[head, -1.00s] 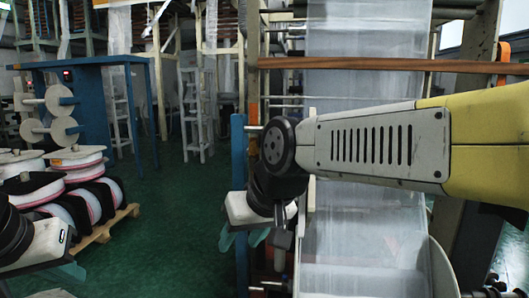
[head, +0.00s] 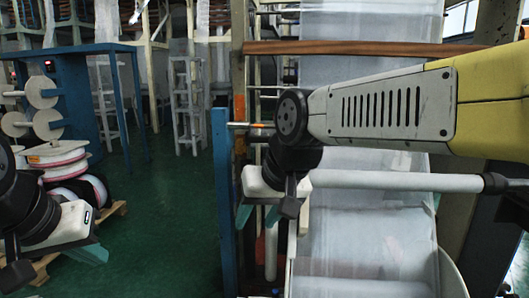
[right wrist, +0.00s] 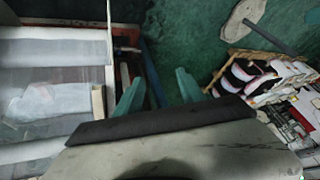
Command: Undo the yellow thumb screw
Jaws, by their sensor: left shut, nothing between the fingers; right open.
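I cannot make out a yellow thumb screw for certain in either view. A small orange piece (head: 262,125) shows on a thin rod beside the blue post, just above my right wrist; I cannot tell what it is. My right gripper (head: 258,217) is open and empty, its teal fingers pointing down in front of the film tower's left side. In the right wrist view the right gripper (right wrist: 160,90) has its two fingers apart with floor and frame parts behind them. My left gripper (head: 95,252) is shut and empty at the lower left, over the floor.
The film web (head: 360,240) hangs down the tower behind my right arm, crossed by a white roller (head: 400,181). A blue post (head: 222,190) stands left of my right gripper. White-and-black reels (head: 65,165) lie on a pallet at left. The green floor between is clear.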

